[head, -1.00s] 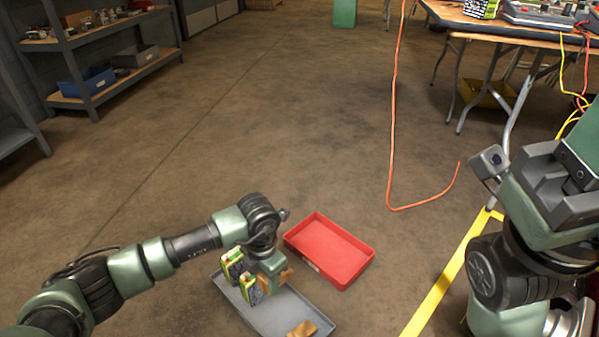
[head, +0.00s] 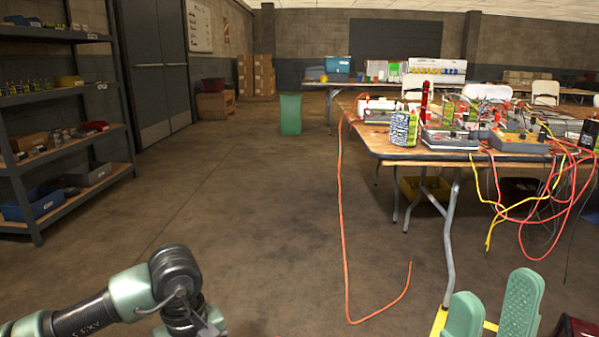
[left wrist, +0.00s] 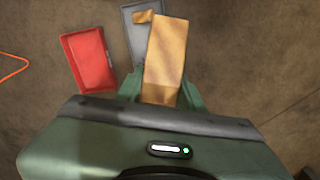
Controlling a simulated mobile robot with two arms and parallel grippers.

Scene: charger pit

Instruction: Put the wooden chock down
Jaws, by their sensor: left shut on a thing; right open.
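A wooden chock (left wrist: 166,50) is held between the green fingers of my left gripper (left wrist: 163,92), which is shut on it in the left wrist view. The floor shows beyond the chock, which covers part of a grey tray (left wrist: 134,38). A second wooden piece (left wrist: 143,17) shows at that tray. In the head view my left arm comes in at the lower left, and its fingers and the chock are out of frame. My right gripper (head: 492,308) is open and empty at the lower right of the head view, its two green fingers apart.
A red tray (left wrist: 88,60) lies on the floor left of the grey one. A workbench (head: 400,150) with devices and cables stands at the right; an orange cable (head: 345,230) hangs to the floor. Shelves (head: 60,150) stand at the left.

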